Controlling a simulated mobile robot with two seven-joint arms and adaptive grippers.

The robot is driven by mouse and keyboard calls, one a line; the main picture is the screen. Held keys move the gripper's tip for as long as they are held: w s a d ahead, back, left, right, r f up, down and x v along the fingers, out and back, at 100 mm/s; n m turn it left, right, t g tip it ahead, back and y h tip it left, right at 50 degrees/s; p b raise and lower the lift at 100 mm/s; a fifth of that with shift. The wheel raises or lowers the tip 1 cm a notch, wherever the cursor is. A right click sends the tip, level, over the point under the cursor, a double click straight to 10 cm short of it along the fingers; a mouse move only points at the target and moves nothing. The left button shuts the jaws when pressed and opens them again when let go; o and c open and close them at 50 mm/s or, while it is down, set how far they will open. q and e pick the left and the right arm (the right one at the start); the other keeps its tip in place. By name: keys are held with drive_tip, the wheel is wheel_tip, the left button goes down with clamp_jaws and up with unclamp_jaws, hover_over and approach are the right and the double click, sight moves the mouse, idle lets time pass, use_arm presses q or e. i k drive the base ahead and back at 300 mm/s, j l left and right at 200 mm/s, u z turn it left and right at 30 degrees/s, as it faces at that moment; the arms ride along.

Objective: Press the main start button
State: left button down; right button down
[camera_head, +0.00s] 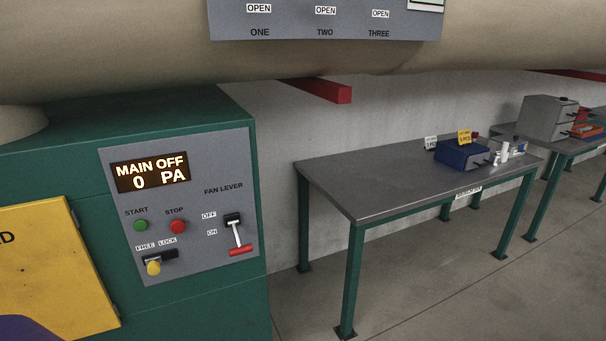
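The green start button (141,225) sits on the grey control panel (185,265) under the label START. The red stop button (178,227) is just to its right. The display (152,173) above them reads MAIN OFF and 0 PA. A yellow-knobbed lever (153,267) sits below, by the labels FREE and LOCK. The fan lever (238,235) with a red handle is at the panel's right, its handle low, by the ON label.
The panel is on a green cabinet (215,311) with a yellow door (55,265) at left. A large beige duct (110,45) and a grey panel (325,20) hang above. A grey table (375,185) with a blue box (461,156) stands right. Floor before it is clear.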

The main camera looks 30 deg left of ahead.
sight(140, 225)
drive_tip(key=u, duration=1.6)
